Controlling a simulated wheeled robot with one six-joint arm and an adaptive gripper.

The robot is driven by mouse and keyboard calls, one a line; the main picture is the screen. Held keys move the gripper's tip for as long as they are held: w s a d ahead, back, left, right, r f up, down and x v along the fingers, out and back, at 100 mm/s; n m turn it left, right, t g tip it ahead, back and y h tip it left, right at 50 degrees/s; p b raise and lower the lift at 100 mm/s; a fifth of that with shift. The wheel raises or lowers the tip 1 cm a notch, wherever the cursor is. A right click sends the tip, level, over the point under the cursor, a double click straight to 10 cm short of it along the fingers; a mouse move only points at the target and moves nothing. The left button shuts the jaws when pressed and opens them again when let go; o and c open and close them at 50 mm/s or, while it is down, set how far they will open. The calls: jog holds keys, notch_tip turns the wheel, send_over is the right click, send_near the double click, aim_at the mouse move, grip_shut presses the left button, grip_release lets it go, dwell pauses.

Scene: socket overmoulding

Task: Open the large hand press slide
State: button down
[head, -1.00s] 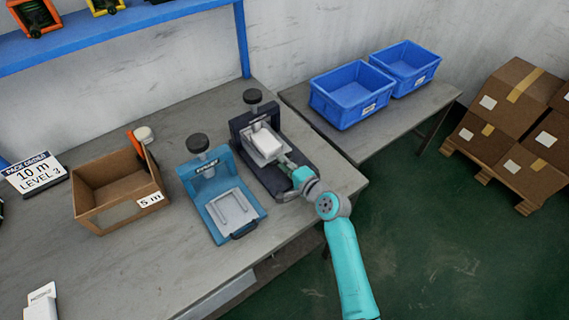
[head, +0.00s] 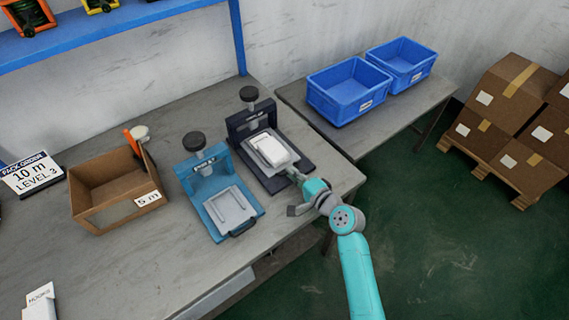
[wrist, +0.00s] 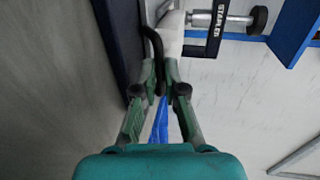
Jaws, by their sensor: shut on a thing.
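The dark hand press (head: 238,122) stands on the workbench, with a black knob on top. Its grey slide plate (head: 272,171) sticks out toward the front, clear of the upright head. A white block-shaped part (head: 270,150) lies on the slide. My gripper (head: 294,174) is at the front end of the slide. In the wrist view, my gripper (wrist: 160,72) is shut on the black slide handle (wrist: 152,42). The press's dark base (wrist: 118,40) and white part (wrist: 172,32) show beyond the fingers. The handle is hidden by my gripper in the head view.
A light blue hand press (head: 210,180) stands close on the left, its slide out and a pale frame on it. A cardboard box (head: 105,213) is further left. Two blue bins (head: 347,92) stand on the side table (head: 385,125). The floor (head: 430,240) at the front right is clear.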

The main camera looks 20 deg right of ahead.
jog(key=v, duration=0.2)
jog(key=f+v, duration=0.1)
jog(key=v, duration=0.2)
jog(key=shift+s+d+f, duration=0.1)
jog(key=shift+s, duration=0.2)
jog(key=c, duration=1.5)
grip_release()
jog(key=v, duration=1.2)
